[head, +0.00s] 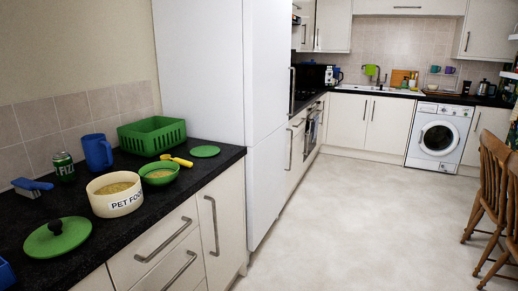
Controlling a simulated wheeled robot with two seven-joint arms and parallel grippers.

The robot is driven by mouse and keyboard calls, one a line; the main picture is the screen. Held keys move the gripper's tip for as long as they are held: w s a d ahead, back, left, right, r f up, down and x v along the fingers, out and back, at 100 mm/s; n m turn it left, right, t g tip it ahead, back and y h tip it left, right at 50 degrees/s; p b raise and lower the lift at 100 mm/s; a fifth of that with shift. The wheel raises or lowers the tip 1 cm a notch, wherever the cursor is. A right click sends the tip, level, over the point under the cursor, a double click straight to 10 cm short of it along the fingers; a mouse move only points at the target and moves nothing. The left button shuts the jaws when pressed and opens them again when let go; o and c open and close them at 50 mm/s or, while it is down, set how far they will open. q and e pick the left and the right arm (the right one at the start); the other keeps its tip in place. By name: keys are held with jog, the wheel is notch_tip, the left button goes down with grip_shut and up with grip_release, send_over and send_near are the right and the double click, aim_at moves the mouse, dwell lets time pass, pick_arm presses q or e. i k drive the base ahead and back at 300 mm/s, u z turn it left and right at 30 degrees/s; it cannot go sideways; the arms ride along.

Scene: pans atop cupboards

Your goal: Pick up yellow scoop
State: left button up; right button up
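The yellow scoop (178,160) is on the black worktop at the left, at the back edge of a green bowl (160,178) with tan contents. Its wider end points left and its thin end points right. I cannot tell whether it touches the bowl's rim. Neither of my grippers is in view.
A cream PET FOOD bowl (115,195), blue jug (97,152), green basket (152,136), green disc (205,151), can (64,167), blue-and-grey tool (32,187) and green lid (58,238) share the worktop (140,227). A tall white fridge (205,70) stands beyond. Open floor (350,220) lies right.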

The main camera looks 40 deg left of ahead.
aim_at(186, 163)
jog(key=u, duration=0.3)
jog(key=i, duration=1.55)
jog(key=u, duration=1)
